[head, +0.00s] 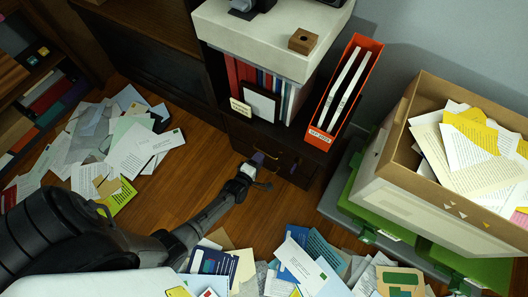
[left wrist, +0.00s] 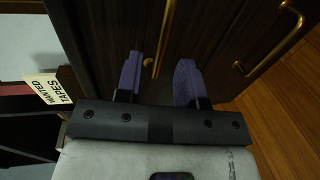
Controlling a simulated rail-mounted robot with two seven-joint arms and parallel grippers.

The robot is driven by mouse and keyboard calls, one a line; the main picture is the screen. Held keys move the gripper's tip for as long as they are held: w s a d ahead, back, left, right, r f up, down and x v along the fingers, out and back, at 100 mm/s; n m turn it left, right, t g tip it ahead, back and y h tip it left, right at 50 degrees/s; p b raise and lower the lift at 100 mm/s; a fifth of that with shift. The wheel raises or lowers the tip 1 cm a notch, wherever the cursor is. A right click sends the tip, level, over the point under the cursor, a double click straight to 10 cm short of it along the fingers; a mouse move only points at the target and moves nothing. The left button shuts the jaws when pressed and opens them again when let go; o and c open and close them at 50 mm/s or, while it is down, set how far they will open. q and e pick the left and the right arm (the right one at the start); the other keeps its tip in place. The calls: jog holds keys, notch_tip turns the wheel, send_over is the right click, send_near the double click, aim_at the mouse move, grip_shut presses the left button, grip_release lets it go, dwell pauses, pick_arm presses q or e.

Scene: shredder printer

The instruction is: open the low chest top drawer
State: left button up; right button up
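The low chest (head: 240,134) is a dark wooden unit below the shelf of binders, with brass handles on its front. My left gripper (head: 258,165) reaches in to the chest front. In the left wrist view my left gripper (left wrist: 160,75) has its two purple fingers apart, one on each side of a brass handle (left wrist: 167,32). The handle lies between the fingers; I cannot tell whether they touch it. A second brass handle (left wrist: 275,45) is to the right. I see no clear opening at the drawer front. My right gripper is not in view.
Papers (head: 130,140) litter the wooden floor on the left, and more lie at the front centre. An orange file box (head: 325,125) stands right of the binders. A cardboard box of papers (head: 400,165) and green-sided crates (head: 375,205) stand at the right.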

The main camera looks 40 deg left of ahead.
pick_arm(q)
jog(key=shift+b+x, duration=0.95)
jog(key=shift+x, duration=1.25)
jog(key=shift+d, duration=0.1)
jog(key=shift+c, duration=0.5)
jog(key=c, duration=0.4)
grip_shut()
